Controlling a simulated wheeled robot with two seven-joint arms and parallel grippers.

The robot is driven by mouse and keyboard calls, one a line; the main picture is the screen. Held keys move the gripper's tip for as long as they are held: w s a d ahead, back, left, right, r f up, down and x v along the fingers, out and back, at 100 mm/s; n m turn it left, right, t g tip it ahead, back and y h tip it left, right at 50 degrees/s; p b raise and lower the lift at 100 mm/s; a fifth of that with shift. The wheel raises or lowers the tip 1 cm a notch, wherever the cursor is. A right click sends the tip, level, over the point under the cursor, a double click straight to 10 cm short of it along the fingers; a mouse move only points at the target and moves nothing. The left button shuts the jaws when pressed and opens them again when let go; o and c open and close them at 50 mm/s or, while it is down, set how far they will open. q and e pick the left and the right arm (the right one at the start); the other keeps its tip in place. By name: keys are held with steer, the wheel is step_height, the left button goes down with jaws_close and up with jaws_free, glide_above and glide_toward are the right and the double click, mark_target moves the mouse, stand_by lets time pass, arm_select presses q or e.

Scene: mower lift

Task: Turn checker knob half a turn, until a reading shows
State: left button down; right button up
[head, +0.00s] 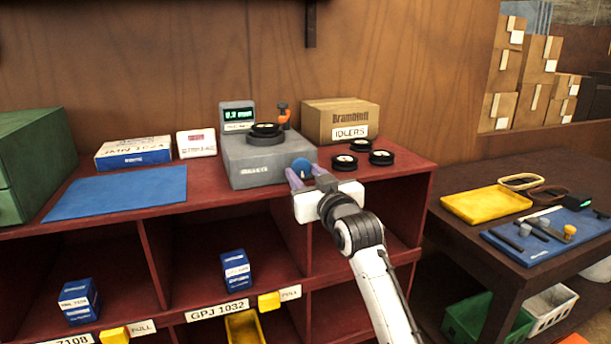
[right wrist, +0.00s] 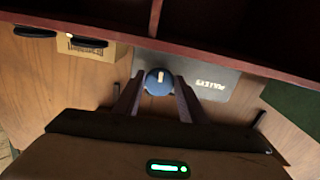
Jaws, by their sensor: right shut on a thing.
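The checker (head: 262,160) is a grey box on the red shelf top, with a black wheel (head: 265,130) lying on it. Its small display (head: 238,115) is lit with green characters that look like "0.2 mm", though they are small. The round blue knob (head: 302,166) is on its front at the right. My right gripper (head: 301,178) is shut on the knob, a finger on each side. In the right wrist view, the knob (right wrist: 158,84) shows between the fingertips with a pale mark pointing up and down the picture. My left gripper is not in view.
Several loose black wheels (head: 381,158) lie right of the checker, before a cardboard "IDLERS" box (head: 340,122). A blue mat (head: 118,192) and a blue-white box (head: 134,153) are to the left. A dark side table holds a yellow tray (head: 486,205).

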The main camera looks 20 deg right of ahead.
steer(key=o, duration=1)
steer(key=s+b, duration=0.1)
steer(key=s, duration=0.9)
steer(key=shift+s+d, duration=0.15)
